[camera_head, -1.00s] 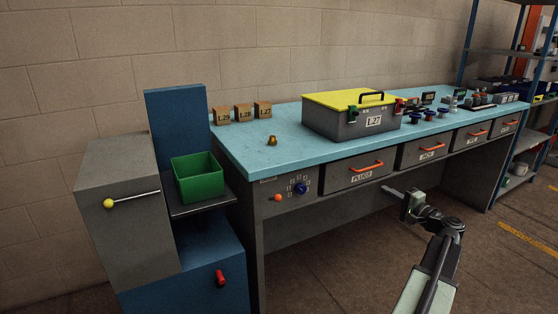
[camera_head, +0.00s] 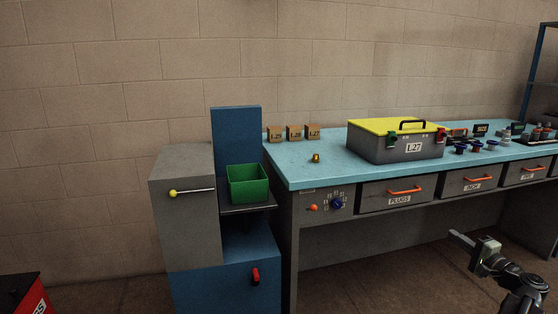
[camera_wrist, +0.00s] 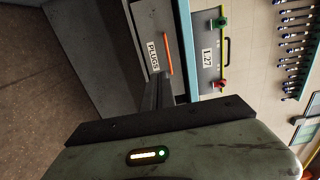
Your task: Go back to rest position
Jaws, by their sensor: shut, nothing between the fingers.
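My gripper (camera_head: 462,238) is at the lower right of the head view, in front of the workbench and below the drawer fronts. It is shut with nothing in it and touches nothing that I can see. In the wrist view my gripper (camera_wrist: 160,92) points at the bench front, which appears turned on its side. The PLUGS drawer (camera_wrist: 150,30) and the grey L27 box (camera_wrist: 207,75) show beyond the fingers.
The blue-topped workbench (camera_head: 322,173) carries the yellow-lidded L27 box (camera_head: 400,148), small wooden blocks (camera_head: 294,132) and a brass fitting (camera_head: 316,158). A machine with a green bin (camera_head: 248,184) stands left. A red box (camera_head: 24,295) is at lower left. Floor before the bench is clear.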

